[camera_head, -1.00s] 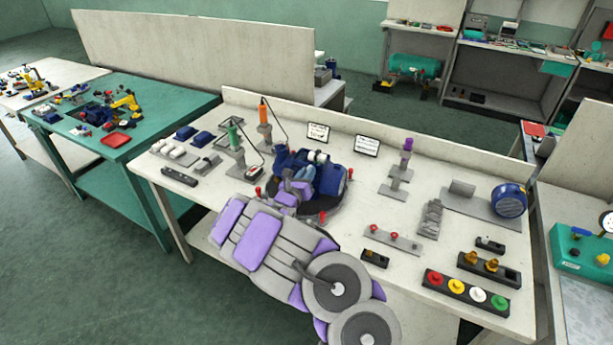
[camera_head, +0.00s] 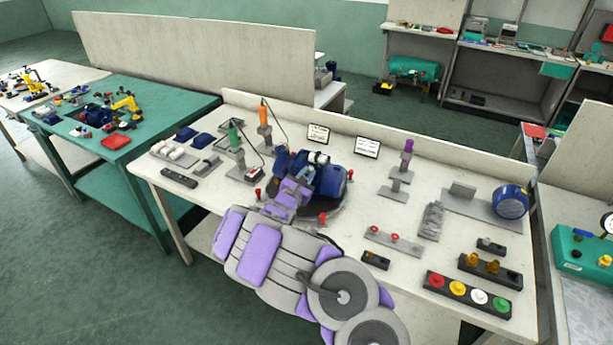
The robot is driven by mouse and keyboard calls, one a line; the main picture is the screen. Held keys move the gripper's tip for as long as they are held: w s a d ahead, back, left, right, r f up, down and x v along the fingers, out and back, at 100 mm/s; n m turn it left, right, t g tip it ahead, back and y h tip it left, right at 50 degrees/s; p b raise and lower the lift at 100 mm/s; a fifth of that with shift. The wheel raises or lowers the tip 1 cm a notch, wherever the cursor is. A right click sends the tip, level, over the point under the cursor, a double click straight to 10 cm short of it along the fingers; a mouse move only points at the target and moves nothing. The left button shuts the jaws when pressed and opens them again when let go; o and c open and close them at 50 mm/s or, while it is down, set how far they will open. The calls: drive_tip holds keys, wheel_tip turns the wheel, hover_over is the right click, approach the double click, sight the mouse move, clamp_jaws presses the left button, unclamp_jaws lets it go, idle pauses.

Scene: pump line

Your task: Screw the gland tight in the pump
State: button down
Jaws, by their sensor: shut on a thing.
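The blue pump (camera_head: 330,180) sits on a dark round base (camera_head: 318,215) in the middle of the white bench. My arm reaches up from the front to the pump's left side. My gripper (camera_head: 300,180) is at the pump, its fingers small and partly hidden by my own wrist. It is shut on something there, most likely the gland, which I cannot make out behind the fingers. How deep the gland sits in the pump cannot be seen.
Red knobs (camera_head: 323,218) stand around the pump's base. A green-handled tool (camera_head: 233,133) and an orange-handled tool (camera_head: 264,112) stand behind left. A blue motor (camera_head: 511,201) stands at right. A rack of coloured buttons (camera_head: 468,293) lies front right.

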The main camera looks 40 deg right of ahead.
drive_tip(key=shift+m, duration=0.4)
drive_tip(key=m, duration=0.2)
drive_tip(key=shift+r+m, duration=0.1)
drive_tip(key=shift+m, duration=0.2)
drive_tip(key=c, duration=1.1)
unclamp_jaws()
drive_tip(key=n, duration=0.2)
drive_tip(key=shift+n, duration=0.8)
